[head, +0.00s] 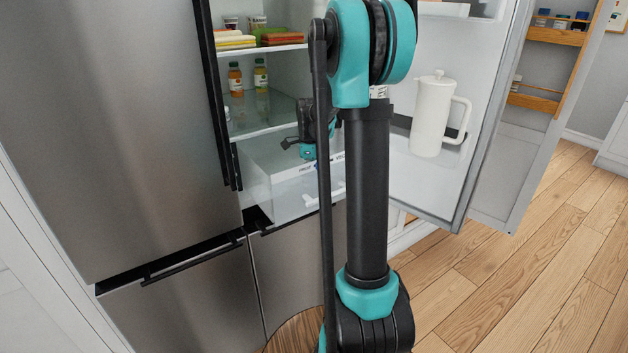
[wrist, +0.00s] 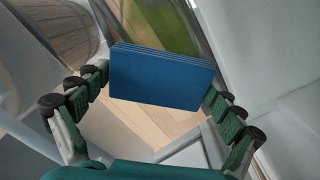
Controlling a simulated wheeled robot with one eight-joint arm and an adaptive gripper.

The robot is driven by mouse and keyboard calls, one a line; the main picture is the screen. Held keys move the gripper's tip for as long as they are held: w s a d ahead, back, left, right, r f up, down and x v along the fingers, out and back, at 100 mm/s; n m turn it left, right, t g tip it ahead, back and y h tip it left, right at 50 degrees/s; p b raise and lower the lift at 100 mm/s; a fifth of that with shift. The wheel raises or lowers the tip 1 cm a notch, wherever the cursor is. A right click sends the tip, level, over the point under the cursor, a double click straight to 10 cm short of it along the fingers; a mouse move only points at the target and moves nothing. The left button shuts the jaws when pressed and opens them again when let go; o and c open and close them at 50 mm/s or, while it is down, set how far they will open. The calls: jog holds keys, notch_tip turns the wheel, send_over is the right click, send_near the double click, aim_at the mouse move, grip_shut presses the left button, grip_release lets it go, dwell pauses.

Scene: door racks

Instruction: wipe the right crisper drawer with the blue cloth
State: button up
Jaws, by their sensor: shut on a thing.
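The blue cloth (wrist: 162,78) is a folded block in the wrist view, held between the two fingers of my gripper (wrist: 158,84). My gripper is shut on it. In the head view my gripper's end is mostly hidden behind my own arm; a dark and teal part of my wrist (head: 308,150) shows inside the open fridge, just above a clear crisper drawer (head: 285,200) with a white label strip. I cannot tell whether this is the right drawer, because my arm covers that side. The cloth does not show in the head view, so contact cannot be told.
The fridge door (head: 430,185) stands open at right, with a white pitcher (head: 430,115) on its shelf. A steel door (head: 110,120) closes off the left. Wood floor (head: 540,260) is clear at right.

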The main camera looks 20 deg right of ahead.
jog(key=shift+s+a+f, duration=0.1)
jog(key=shift+s+a, duration=0.4)
jog(key=shift+a, duration=1.05)
jog(key=shift+s+a, duration=0.5)
jog(key=shift+a, duration=1)
jog(key=shift+s+a+f, duration=0.1)
jog(key=shift+s+a, duration=0.4)
jog(key=shift+a, duration=1.05)
jog(key=shift+w+a+r, duration=0.1)
jog(key=shift+w+a, duration=0.15)
jog(key=shift+w, duration=0.5)
jog(key=shift+w+d, duration=0.75)
jog(key=shift+d, duration=1.55)
jog(key=shift+w+d, duration=0.75)
jog(key=shift+d, duration=1.6)
jog(key=shift+w+d, duration=0.75)
jog(key=shift+d, duration=1.55)
jog(key=shift+r, duration=3)
jog(key=shift+r, duration=0.1)
jog(key=shift+r, duration=1.4)
